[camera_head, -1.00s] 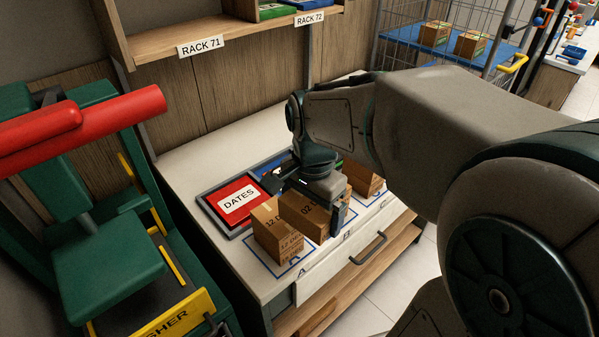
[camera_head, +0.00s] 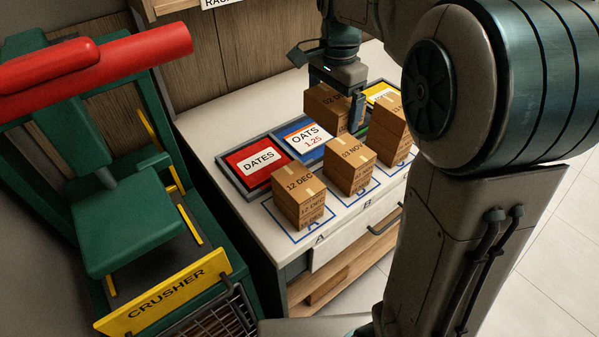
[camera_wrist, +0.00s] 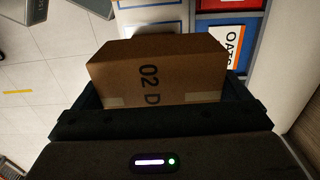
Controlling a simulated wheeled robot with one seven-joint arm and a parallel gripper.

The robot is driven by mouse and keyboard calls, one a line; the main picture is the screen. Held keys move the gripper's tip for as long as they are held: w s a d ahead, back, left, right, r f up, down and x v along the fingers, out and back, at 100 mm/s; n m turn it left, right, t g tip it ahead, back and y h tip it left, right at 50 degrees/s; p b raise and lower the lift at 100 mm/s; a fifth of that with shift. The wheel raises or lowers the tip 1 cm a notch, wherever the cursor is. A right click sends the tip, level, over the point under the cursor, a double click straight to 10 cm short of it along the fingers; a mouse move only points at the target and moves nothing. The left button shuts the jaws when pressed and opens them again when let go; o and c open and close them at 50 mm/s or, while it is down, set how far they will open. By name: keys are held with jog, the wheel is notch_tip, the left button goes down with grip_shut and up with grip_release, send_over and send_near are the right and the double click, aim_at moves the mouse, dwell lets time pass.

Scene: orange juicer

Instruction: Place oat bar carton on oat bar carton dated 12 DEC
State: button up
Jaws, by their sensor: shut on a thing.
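My gripper (camera_head: 341,98) is shut on a brown taped carton (camera_head: 322,103) whose visible print begins "02 D". In the head view it is held behind the 03 NOV carton; the exact height is hard to tell. In the wrist view the carton (camera_wrist: 155,72) sits between the jaws, its printed face showing. The carton marked 12 DEC (camera_head: 299,197) stands upright on outlined space A at the counter's front left, apart from my gripper. Its top and front labels show.
A 03 NOV carton (camera_head: 350,165) stands to the right of the 12 DEC one. Another carton (camera_head: 391,122) stands farther right, partly hidden by my arm. Red DATES (camera_head: 240,178) and blue OATS (camera_head: 287,127) trays lie behind. A green crusher (camera_head: 120,220) stands at left.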

jog(key=p, duration=0.1)
send_over(298, 179)
notch_tip(298, 179, down, 6)
jog(key=shift+f, duration=2.1)
jog(key=shift+f, duration=0.1)
jog(key=o, duration=0.7)
jog(key=shift+f, duration=0.1)
